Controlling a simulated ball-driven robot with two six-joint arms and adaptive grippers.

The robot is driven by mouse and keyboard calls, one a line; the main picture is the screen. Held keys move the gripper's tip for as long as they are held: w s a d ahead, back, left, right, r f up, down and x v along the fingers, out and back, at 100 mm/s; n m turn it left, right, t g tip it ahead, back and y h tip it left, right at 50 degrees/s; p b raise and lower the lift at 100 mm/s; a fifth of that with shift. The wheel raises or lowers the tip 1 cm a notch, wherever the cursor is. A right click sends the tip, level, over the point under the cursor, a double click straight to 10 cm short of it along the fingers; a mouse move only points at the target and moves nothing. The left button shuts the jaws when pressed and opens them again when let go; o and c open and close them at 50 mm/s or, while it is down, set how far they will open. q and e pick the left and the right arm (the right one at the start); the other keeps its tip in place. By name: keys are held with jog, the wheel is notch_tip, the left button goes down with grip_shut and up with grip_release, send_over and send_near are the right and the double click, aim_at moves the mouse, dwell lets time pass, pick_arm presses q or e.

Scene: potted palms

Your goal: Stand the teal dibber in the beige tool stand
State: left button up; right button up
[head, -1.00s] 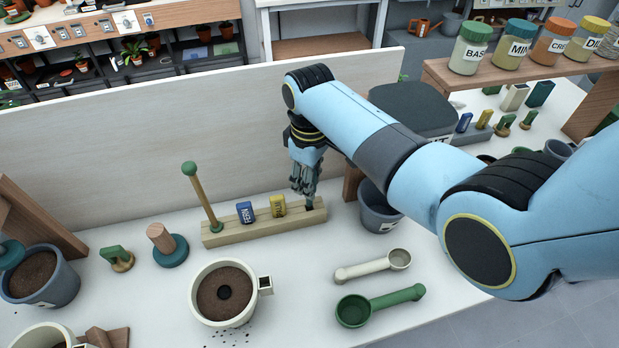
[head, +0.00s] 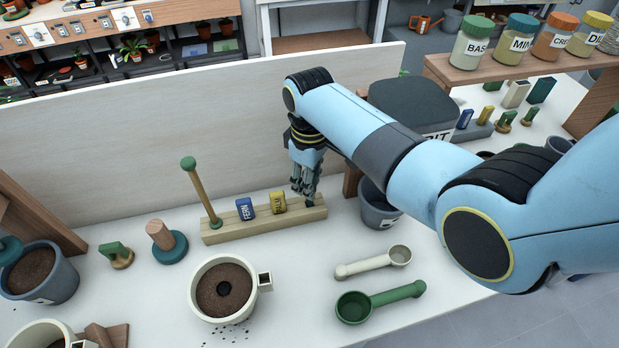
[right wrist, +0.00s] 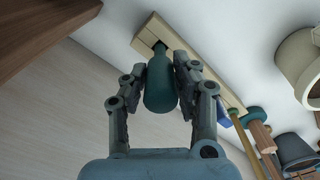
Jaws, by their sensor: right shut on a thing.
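The beige tool stand (head: 265,227) is a long wooden block on the white table in front of the low white partition. My right gripper (head: 307,196) is above the stand's right end, pointing down. In the right wrist view my right gripper (right wrist: 160,75) is shut on the teal dibber (right wrist: 160,90), with its rounded end toward the camera. The dibber's far end meets the stand (right wrist: 148,36) at a dark hole near the block's end. How deep it sits is hidden. My left gripper is out of view.
A green-knobbed wooden dibber (head: 201,190), a blue tag (head: 245,209) and a yellow tag (head: 278,203) stand in the same block. A grey-blue pot (head: 376,208) is close on the right. A soil-filled white pot (head: 222,312) and two scoops are in front.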

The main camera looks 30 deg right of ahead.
jog(key=shift+f+b, duration=0.9)
jog(key=shift+f, duration=0.6)
jog(key=o, duration=1.1)
jog(key=shift+o, duration=0.3)
jog(key=o, duration=0.4)
jog(key=shift+o, duration=0.2)
